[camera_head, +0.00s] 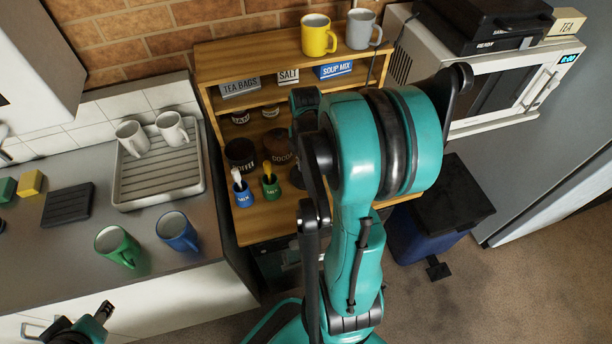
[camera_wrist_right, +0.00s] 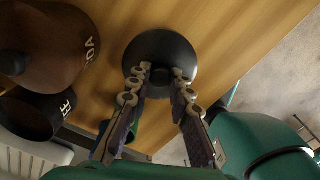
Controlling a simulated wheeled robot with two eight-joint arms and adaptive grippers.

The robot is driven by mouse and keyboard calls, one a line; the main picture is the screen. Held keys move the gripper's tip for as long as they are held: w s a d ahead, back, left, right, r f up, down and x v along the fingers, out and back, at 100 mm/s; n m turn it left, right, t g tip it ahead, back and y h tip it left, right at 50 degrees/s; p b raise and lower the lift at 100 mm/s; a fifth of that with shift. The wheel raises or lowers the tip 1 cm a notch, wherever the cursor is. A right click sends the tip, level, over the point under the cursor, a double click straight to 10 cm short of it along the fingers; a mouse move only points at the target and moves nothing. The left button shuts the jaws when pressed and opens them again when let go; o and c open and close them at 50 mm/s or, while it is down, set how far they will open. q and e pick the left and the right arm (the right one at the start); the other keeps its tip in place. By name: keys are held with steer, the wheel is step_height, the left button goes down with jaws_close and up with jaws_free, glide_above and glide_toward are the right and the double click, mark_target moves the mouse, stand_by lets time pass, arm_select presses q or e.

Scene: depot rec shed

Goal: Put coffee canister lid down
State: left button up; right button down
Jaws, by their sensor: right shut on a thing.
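The coffee canister lid (camera_wrist_right: 160,58) is a dark round disc with a knob, in the upper middle of the right wrist view. My right gripper (camera_wrist_right: 162,75) is shut on it, over the wooden shelf surface; whether the lid touches the wood is unclear. The coffee canister (camera_wrist_right: 35,112) stands open to the left of the lid, and it also shows in the head view (camera_head: 240,153). In the head view my right arm hides most of its own gripper. My left gripper (camera_head: 95,322) is at the lower left, cut off by the frame edge, its jaws unclear.
The brown cocoa canister (camera_wrist_right: 50,45) stands beside the coffee canister. A blue pot (camera_head: 243,194) and a green pot (camera_head: 271,186) with spoons stand in front. Mugs stand left on the counter (camera_head: 60,250). A microwave (camera_head: 500,95) is at the right.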

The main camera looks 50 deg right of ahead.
step_height(320, 180, down, 4)
steer(key=shift+r+b, duration=0.15)
steer(key=shift+b, duration=0.65)
steer(key=shift+f, duration=0.3)
steer(key=c, duration=1.4)
jaws_free()
steer(key=shift+o, duration=0.2)
steer(key=shift+r, duration=0.15)
